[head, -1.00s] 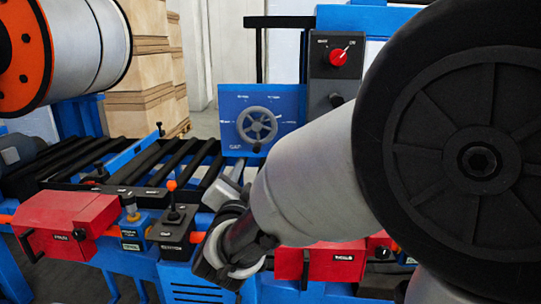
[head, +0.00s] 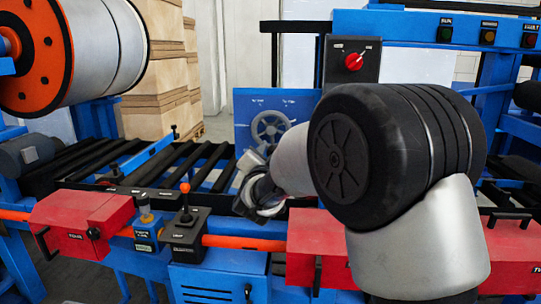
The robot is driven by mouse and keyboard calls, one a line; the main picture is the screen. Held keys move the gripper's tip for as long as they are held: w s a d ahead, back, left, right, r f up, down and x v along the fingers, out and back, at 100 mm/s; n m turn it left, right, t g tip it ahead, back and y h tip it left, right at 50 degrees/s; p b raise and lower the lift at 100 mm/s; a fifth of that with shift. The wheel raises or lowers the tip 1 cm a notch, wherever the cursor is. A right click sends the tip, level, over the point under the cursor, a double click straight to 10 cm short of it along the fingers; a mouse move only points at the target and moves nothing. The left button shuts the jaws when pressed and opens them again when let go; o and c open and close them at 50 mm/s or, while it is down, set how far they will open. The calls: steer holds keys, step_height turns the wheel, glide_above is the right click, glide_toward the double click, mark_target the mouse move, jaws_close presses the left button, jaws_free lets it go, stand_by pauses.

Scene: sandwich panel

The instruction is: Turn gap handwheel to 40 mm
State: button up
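The gap handwheel (head: 270,127) is a grey spoked wheel on a blue panel (head: 243,104) with small white scale marks, behind the roller bed. Its lower right part is hidden by my arm, and the scale is too small to read here. My gripper (head: 246,172) is at the end of my arm, just below and slightly left of the wheel in the picture. Its fingers are mostly hidden by the wrist, so I cannot tell whether they are open or touch the wheel.
A dark box with a red selector knob (head: 354,62) stands above right of the wheel. A lever with an orange-red knob (head: 185,187) stands in front. Red boxes (head: 80,221) line the front rail. Black rollers (head: 207,166) lie left of my gripper. An orange-ended roll (head: 45,55) hangs upper left.

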mark_target(289, 126)
jaws_close()
steer(key=shift+d+r+n+p, duration=1)
steer(key=shift+n+p, duration=0.9)
steer(key=shift+n, duration=1.4)
steer(key=shift+d+r+n+p, duration=0.6)
steer(key=shift+r+n+p, duration=0.95)
steer(key=shift+n, duration=1.75)
steer(key=shift+d+r+n+p, duration=0.85)
steer(key=shift+n+p, duration=1.35)
steer(key=shift+n, duration=1.1)
steer(key=shift+a, duration=0.1)
